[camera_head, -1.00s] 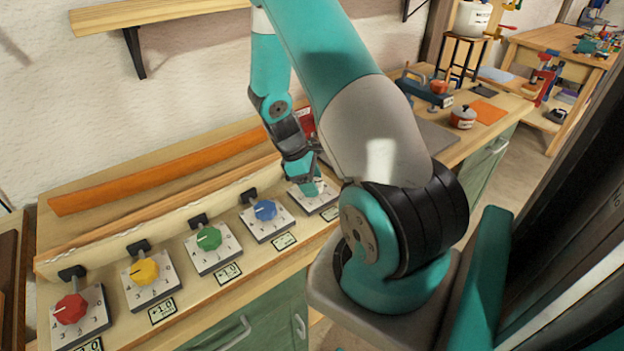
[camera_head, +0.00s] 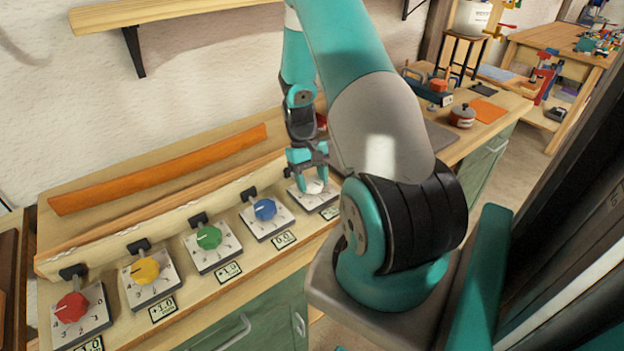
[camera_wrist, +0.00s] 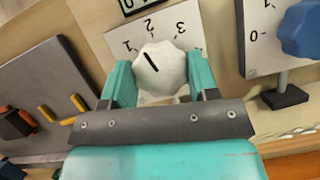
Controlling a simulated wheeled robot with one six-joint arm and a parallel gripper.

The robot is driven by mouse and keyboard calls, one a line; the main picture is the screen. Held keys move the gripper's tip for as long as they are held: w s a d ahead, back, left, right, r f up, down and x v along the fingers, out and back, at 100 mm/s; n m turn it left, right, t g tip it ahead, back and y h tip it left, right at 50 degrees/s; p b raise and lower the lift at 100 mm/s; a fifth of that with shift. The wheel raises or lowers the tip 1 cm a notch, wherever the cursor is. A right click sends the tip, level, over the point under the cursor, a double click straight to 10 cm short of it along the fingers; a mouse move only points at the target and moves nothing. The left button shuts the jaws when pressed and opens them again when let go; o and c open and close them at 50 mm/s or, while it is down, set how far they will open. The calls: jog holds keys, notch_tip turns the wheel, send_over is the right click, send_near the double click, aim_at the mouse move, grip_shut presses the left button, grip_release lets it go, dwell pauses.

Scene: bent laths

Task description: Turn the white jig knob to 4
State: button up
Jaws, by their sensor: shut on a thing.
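The white jig knob (camera_wrist: 160,70) sits on its pale dial plate (camera_wrist: 182,16) and lies between the two teal fingers of my gripper (camera_wrist: 159,66) in the wrist view. The fingers are shut on it from both sides. Its dark pointer line slants up and left in that view, roughly between the numbers 1 and 2. The number 3 shows to the upper right; 4 cannot be seen, with the lower plate hidden by my gripper. In the head view, my gripper (camera_head: 311,178) points down onto the white knob (camera_head: 315,187), last in the row on the right.
The blue knob (camera_head: 264,209) is the nearest neighbour, then green (camera_head: 209,237), yellow (camera_head: 145,270) and red (camera_head: 71,307). An orange bent lath (camera_head: 160,170) lies behind them. A wall shelf (camera_head: 165,12) hangs above.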

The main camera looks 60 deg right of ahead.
jog(key=m, duration=0.2)
jog(key=m+t+y, duration=0.1)
jog(key=m, duration=0.2)
jog(key=shift+s+d+m+t+y, duration=0.1)
jog(key=shift+m+t+y, duration=0.2)
jog(key=m, duration=0.2)
jog(key=m+t, duration=0.1)
jog(key=m, duration=0.1)
jog(key=shift+m+t+y, duration=0.3)
jog(key=m+t, duration=0.1)
jog(key=m, duration=0.1)
jog(key=m+t+p, duration=0.1)
jog(key=m, duration=0.2)
jog(key=shift+s, duration=0.15)
jog(key=shift+m+t+h+p, duration=0.3)
jog(key=shift+m+t, duration=0.15)
jog(key=shift+m, duration=0.9)
jog(key=shift+m+t+h+p, duration=0.15)
jog(key=shift+m+t+h, duration=0.25)
jog(key=shift+m, duration=0.95)
jog(key=shift+s, duration=0.1)
jog(key=o, duration=0.9)
